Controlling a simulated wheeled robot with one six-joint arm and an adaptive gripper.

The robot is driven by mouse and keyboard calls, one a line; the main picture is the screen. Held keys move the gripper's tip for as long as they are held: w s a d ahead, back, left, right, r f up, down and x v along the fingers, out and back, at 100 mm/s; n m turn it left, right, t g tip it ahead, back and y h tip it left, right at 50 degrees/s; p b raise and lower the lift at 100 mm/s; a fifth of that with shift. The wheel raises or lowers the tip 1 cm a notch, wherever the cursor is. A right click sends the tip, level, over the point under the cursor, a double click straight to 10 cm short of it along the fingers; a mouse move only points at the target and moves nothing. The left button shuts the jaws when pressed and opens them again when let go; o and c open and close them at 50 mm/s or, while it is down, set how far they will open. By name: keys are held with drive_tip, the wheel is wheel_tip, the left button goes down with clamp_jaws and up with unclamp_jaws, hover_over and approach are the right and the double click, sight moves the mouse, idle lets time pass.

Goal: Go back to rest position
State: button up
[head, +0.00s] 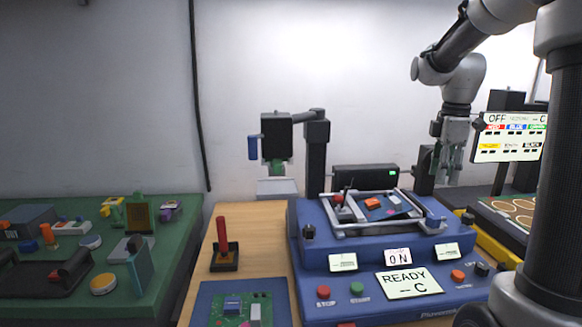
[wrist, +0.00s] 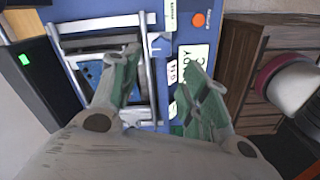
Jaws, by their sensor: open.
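My gripper (head: 452,165) hangs from my arm at the upper right of the head view, pointing down, above and to the right of the blue rework station (head: 345,262). Its green-grey fingers are apart and nothing is between them. In the wrist view my gripper (wrist: 155,95) shows both fingers spread over the station, with the metal frame (wrist: 98,30) to the left. In the head view the frame holds a blue board (head: 384,207) with an orange part. The station's signs read "ON" and "READY".
A wooden table (head: 262,225) carries a red-handled tool in a black holder (head: 225,262) and a green circuit board (head: 243,308) on a blue mat. A cluttered green bench (head: 172,245) stands at left. A lit panel (head: 508,138) stands at right.

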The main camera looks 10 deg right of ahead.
drive_tip(key=s+a+m+t, duration=0.2)
drive_tip(key=s+a+m, duration=0.2)
drive_tip(key=s+m, duration=0.3)
drive_tip(key=s+a+m+t, duration=0.2)
drive_tip(key=s+a+m, duration=0.2)
drive_tip(key=s, duration=0.9)
drive_tip(key=m, duration=0.2)
drive_tip(key=shift+s+a+m, duration=0.2)
drive_tip(key=shift+s+m, duration=0.2)
